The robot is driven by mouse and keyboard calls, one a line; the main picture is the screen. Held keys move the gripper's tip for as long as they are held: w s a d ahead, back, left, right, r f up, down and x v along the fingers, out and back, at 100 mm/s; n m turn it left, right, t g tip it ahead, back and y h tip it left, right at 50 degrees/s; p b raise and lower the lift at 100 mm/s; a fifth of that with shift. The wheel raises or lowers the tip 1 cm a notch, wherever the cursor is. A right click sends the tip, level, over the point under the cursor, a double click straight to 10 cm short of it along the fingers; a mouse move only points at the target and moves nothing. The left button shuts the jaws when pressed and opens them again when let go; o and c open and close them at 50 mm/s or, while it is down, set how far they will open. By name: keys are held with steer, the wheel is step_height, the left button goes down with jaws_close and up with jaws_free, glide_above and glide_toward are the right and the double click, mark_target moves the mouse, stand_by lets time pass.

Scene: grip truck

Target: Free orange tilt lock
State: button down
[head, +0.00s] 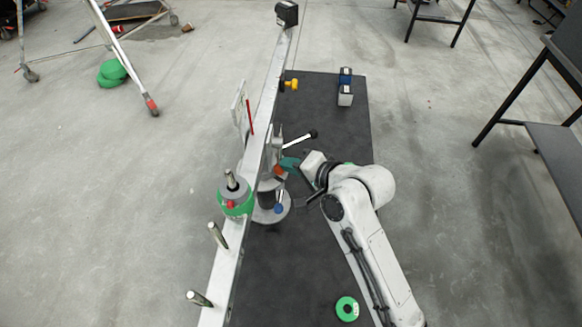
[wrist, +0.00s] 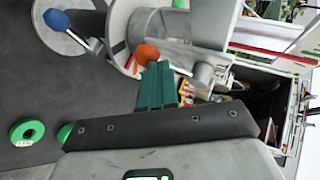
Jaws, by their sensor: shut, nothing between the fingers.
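The orange tilt lock (head: 278,170) is a small round knob on the grey mount under the long metal beam. In the wrist view the orange knob (wrist: 146,53) sits beside a grey cylinder, right at the fingertips. My gripper (head: 286,163) reaches in from the right, its teal fingers shut with nothing between them. In the wrist view the closed fingertips of my gripper (wrist: 156,66) overlap the knob's lower edge. I cannot tell whether they touch it. The knob's stem is hidden.
A blue knob (head: 278,208), a black-tipped handle (head: 313,133) and a yellow knob (head: 290,84) are nearby. A green ring (head: 347,308) lies on the mat. Green-rimmed weights (head: 236,200) sit on the beam.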

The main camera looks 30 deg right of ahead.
steer(key=n+t+b, duration=0.1)
steer(key=w+f+t+b, duration=0.1)
steer(key=b, duration=0.1)
steer(key=shift+w+d+f+n, duration=0.1)
steer(key=shift+d+f+n, duration=0.05)
steer(key=shift+d+n, duration=0.25)
stand_by(0.6)
steer(key=shift+d+f, duration=0.1)
